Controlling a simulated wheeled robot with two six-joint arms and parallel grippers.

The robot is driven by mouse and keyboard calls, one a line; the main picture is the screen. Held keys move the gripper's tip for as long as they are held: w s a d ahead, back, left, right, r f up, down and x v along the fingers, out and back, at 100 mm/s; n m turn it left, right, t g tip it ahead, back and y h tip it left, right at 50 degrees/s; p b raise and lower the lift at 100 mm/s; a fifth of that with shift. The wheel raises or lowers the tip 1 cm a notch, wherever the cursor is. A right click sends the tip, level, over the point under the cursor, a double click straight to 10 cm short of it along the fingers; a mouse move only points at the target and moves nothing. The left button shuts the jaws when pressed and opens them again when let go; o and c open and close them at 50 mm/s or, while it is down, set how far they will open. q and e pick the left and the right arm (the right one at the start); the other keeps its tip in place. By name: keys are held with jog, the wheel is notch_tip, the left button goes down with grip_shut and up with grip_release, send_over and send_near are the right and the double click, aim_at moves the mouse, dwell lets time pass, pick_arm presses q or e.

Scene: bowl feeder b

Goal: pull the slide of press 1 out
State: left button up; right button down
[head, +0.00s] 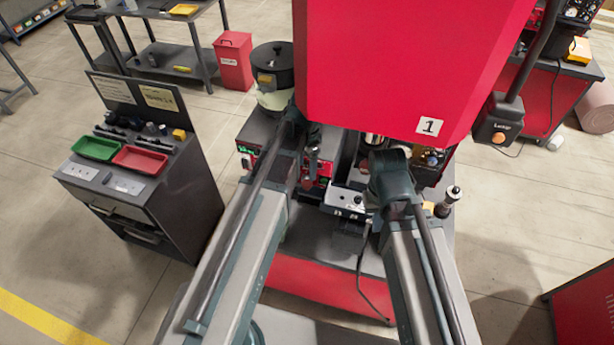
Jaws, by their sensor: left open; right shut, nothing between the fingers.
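Press 1 (400,60) has a large red housing marked with a "1" label. It fills the upper middle of the head view and hides much of what is under it. Below it, a grey metal block (345,203) with small holes sits on the press table between my arms; I cannot tell if it is the slide. My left arm reaches up to the housing's lower left edge, and my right arm ends just under its lower edge. I cannot make out the fingers of either gripper; the housing and my own arm links hide them.
A bowl feeder (272,70) stands behind the press at left. A grey cart (175,185) with a green tray (95,148) and a red tray (140,158) is on the left. A control box (500,118) hangs at right. A black cable (362,270) runs down the press front.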

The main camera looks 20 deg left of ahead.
aim_at(307, 183)
pick_arm(q)
jog(key=shift+w+m, duration=0.25)
jog(key=shift+m, duration=0.05)
jog(key=shift+f, duration=0.15)
notch_tip(307, 183, down, 7)
jog(key=b, duration=0.7)
jog(key=shift+f+b, duration=0.15)
jog(key=shift+b, duration=0.15)
grip_shut()
dwell(0.9)
